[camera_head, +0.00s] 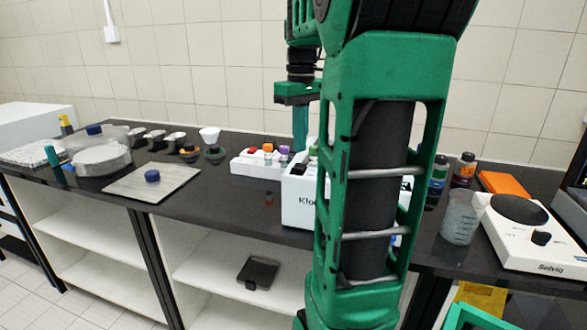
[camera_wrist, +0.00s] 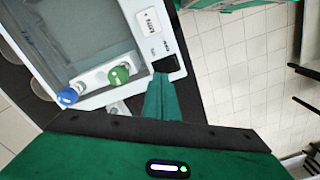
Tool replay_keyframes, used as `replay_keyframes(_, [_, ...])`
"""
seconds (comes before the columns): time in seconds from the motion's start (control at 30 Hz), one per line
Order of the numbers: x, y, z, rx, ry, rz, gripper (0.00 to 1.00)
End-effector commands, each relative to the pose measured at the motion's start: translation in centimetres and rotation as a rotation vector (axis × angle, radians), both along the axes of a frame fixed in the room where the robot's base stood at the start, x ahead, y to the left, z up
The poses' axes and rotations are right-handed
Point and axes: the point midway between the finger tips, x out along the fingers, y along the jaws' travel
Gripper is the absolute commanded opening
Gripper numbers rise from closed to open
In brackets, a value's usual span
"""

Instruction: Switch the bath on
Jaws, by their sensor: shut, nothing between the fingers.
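The bath is a white box (camera_head: 297,212) with dark lettering on its front, standing on the black bench and partly hidden behind my arm. In the wrist view its white rim (camera_wrist: 128,12) surrounds a grey basin, with a label and a black switch (camera_wrist: 167,65) on the panel beside it. My gripper (camera_head: 300,143) points down at the bath, its green fingers shut and empty. In the wrist view the fingertips (camera_wrist: 164,78) are right at the near edge of the switch. I cannot tell whether they touch it, or which way the switch is set.
A white rack (camera_head: 250,165) with coloured caps stands left of the bath. A beaker (camera_head: 461,218) and a hotplate (camera_head: 535,230) stand to the right.

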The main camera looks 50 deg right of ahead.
Motion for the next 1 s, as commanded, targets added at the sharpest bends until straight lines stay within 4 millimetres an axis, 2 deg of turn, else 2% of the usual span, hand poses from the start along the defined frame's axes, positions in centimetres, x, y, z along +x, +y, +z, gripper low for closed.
replay_keyframes(0.5, [0.0,0.0,3.3,0.000,0.000,-0.001,0.00])
replay_keyframes(1.0, [0.0,0.0,3.5,0.000,0.000,-0.001,0.00])
